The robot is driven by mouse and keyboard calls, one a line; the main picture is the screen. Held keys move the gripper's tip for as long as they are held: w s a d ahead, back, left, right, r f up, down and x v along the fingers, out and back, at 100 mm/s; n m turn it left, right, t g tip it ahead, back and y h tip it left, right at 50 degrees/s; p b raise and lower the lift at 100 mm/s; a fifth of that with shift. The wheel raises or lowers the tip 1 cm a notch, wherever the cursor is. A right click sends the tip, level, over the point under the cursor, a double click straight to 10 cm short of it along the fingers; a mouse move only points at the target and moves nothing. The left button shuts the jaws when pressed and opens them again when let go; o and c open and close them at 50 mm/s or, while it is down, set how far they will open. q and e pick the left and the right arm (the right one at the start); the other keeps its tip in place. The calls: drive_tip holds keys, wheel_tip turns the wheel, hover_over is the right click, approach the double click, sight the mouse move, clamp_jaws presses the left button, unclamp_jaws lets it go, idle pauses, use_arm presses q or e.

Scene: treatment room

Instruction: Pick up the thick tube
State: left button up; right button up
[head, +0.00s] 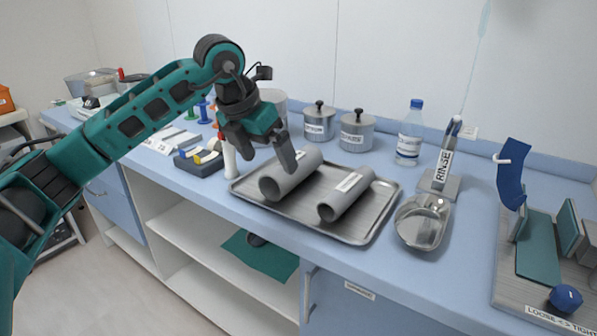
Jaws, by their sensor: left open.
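Two grey tubes lie side by side on a metal tray (357,235) on the blue counter. The thick tube (292,175) is the left one, with its open end towards me. The thinner tube (346,194) lies to its right and bears a white label. My left gripper (268,164) is open and empty. Its fingers point down over the left part of the tray, by the thick tube; one finger overlaps the tube in the picture. I cannot tell whether it touches. My right gripper is not in view.
A white bottle (229,161) stands close to the tray's left edge. Two lidded metal jars (357,132) and a water bottle (409,137) stand behind. A metal scoop (422,222) and a RINSE stand (442,170) are at right. A board (509,284) with blue parts is far right.

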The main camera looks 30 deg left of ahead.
sight(275, 183)
use_arm(q)
drive_tip(key=shift+n+y, duration=0.3)
drive_tip(key=shift+y, duration=0.2)
drive_tip(key=w+f, duration=0.1)
drive_tip(key=f, duration=0.1)
drive_tip(key=w+a+f, duration=0.2)
drive_tip(key=f, duration=0.1)
drive_tip(key=shift+f+b, duration=0.35)
drive_tip(key=shift+b, duration=0.05)
drive_tip(key=shift+w+x, duration=0.2)
drive_tip(key=shift+x, duration=1.2)
drive_tip(key=shift+w+x, duration=0.2)
drive_tip(key=shift+x, duration=1.15)
drive_tip(key=shift+a+r, duration=0.15)
drive_tip(key=shift+a, duration=0.05)
drive_tip(key=shift+c, duration=0.2)
drive_tip(key=c, duration=1)
drive_tip(key=shift+r, duration=0.1)
drive_tip(key=shift+c, duration=0.8)
